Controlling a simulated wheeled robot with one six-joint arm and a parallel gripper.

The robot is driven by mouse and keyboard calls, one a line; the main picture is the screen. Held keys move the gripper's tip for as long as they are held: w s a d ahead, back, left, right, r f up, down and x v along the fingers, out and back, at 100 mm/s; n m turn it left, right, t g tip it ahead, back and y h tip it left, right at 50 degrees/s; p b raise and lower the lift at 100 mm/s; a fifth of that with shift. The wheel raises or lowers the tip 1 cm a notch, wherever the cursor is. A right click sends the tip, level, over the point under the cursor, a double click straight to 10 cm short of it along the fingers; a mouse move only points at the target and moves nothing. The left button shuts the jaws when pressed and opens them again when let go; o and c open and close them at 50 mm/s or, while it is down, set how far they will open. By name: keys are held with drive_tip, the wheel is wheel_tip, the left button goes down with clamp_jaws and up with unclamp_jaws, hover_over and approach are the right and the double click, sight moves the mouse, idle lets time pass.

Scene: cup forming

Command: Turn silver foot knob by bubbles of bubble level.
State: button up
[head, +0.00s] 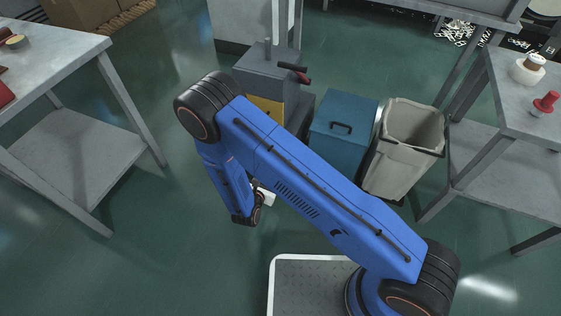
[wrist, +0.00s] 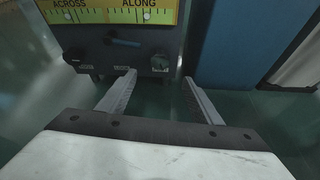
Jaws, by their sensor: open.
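In the wrist view, a yellow bubble level panel (wrist: 110,12) marked ACROSS and ALONG is cut off by the top edge. In the head view my arm hides most of my gripper and the knobs.
The grey machine (head: 268,72) has a red-ended lever. A blue cabinet (head: 342,135) and a beige bin (head: 408,145) stand close on its right. Tables (head: 60,55) stand at left and right; green floor is open at left.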

drive_tip(key=x, duration=1.4)
drive_tip(key=shift+w, duration=0.2)
drive_tip(key=shift+d+f, duration=0.1)
drive_tip(key=shift+f, duration=0.05)
drive_tip(key=c, duration=1.1)
